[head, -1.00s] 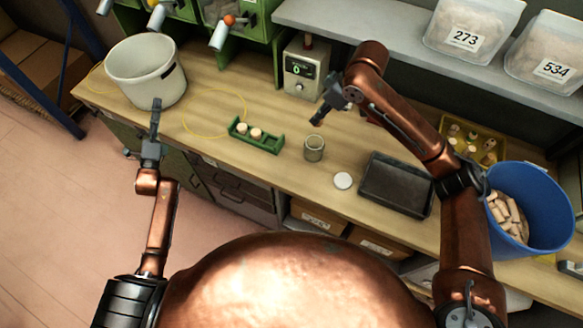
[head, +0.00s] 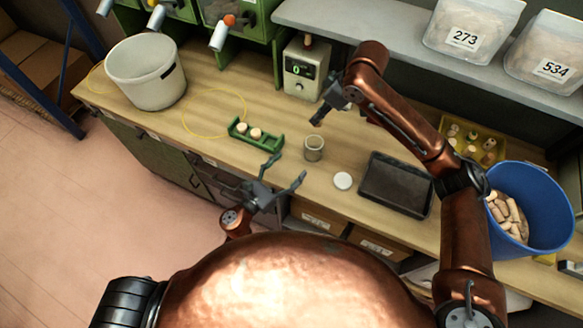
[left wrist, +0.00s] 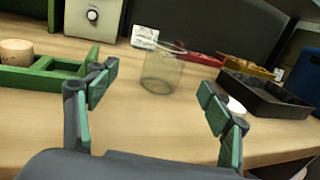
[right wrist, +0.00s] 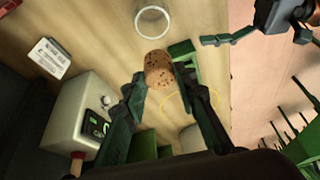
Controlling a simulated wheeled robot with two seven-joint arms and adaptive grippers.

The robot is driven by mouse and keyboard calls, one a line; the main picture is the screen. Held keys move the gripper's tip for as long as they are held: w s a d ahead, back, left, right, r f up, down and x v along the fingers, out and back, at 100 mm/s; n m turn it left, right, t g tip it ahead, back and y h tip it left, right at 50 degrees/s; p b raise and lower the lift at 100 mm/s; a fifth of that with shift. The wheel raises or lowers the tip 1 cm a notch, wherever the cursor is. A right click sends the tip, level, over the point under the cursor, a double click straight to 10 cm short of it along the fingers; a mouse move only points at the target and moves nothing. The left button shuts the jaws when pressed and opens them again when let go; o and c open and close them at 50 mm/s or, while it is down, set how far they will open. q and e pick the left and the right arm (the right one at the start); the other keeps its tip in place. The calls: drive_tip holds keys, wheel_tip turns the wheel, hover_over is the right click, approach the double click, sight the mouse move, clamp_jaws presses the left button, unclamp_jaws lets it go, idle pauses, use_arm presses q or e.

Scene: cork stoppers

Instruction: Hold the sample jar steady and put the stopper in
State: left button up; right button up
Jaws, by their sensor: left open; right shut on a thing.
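The sample jar (head: 313,149) is clear glass and stands upright and open on the bench. It also shows in the left wrist view (left wrist: 161,72), ahead of and between the spread fingers. My left gripper (head: 285,170) is open and empty at the bench's front edge, in front of the jar and apart from it. My right gripper (head: 317,118) is above and behind the jar. In the right wrist view it is shut on a cork stopper (right wrist: 159,70), with the jar's rim (right wrist: 152,22) beyond the stopper, apart from it.
A green rack (head: 257,137) with two corks stands left of the jar. A white lid (head: 343,180) and a black tray (head: 396,187) lie to the right. A scale-like box (head: 302,72) stands behind. A blue bucket (head: 530,195) of corks is far right.

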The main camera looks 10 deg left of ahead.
sight(320, 140)
use_arm(q)
drive_tip(key=shift+s+d, duration=0.15)
drive_tip(key=shift+d, duration=0.35)
drive_tip(key=shift+d+m, duration=0.25)
drive_tip(key=shift+m, duration=0.05)
drive_tip(key=x, duration=1.1)
drive_tip(key=shift+w+d+f, duration=0.1)
drive_tip(key=shift+w+f, duration=0.05)
drive_tip(key=shift+w, duration=0.2)
drive_tip(key=shift+c, duration=0.3)
